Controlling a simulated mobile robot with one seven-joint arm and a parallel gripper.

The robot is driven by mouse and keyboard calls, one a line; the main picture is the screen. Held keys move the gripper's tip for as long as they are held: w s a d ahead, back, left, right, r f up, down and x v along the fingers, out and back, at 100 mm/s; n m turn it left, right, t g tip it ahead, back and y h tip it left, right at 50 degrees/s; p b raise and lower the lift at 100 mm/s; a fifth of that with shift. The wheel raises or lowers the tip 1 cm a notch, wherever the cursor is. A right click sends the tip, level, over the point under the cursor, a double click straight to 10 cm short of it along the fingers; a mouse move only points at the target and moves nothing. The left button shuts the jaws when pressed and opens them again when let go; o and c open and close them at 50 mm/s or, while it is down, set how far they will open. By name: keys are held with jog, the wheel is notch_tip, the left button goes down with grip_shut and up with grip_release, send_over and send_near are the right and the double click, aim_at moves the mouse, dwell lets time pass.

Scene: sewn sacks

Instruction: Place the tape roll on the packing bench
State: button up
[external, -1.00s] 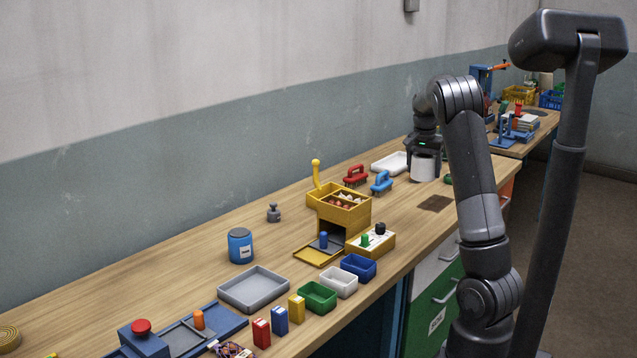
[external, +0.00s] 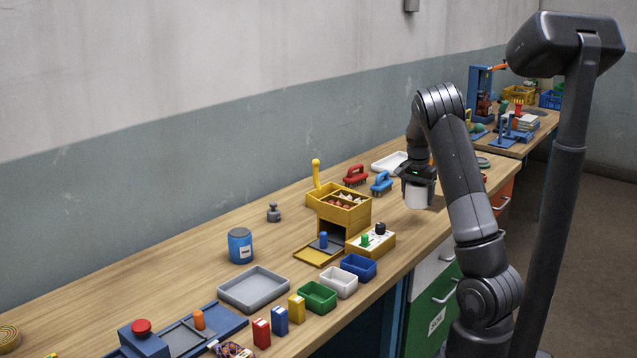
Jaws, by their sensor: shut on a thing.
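My gripper (external: 418,188) is shut on a white cylindrical thing (external: 417,197). It holds it upright near the right end of the long wooden bench (external: 130,265), beside a dark brown patch (external: 437,204) that is partly hidden. Whether the white thing touches the bench, I cannot tell. A flat yellow-brown coiled roll (external: 8,338) lies at the lower left edge of the picture, partly cut off; it may be the tape roll. A second wooden bench (external: 520,150) stands farther back at the right. Which bench is the packing bench, I cannot tell.
A yellow box unit (external: 343,204), red brush (external: 355,176), blue brush (external: 381,183) and white tray (external: 388,161) stand left of my gripper. Small coloured bins (external: 318,297), a grey tray (external: 254,288) and a blue jar (external: 240,246) stand nearer the camera. The bench's back left is clear.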

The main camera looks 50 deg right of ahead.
send_over(403, 221)
jog(key=f, duration=0.2)
jog(key=shift+s+a+f, duration=0.1)
jog(key=shift+a+f, duration=0.25)
jog(key=shift+f, duration=1.95)
jog(key=shift+f, duration=0.15)
jog(key=o, duration=1)
jog(key=shift+o, duration=0.2)
notch_tip(403, 221, up, 12)
jog(key=a, duration=0.1)
jog(key=shift+a, duration=0.3)
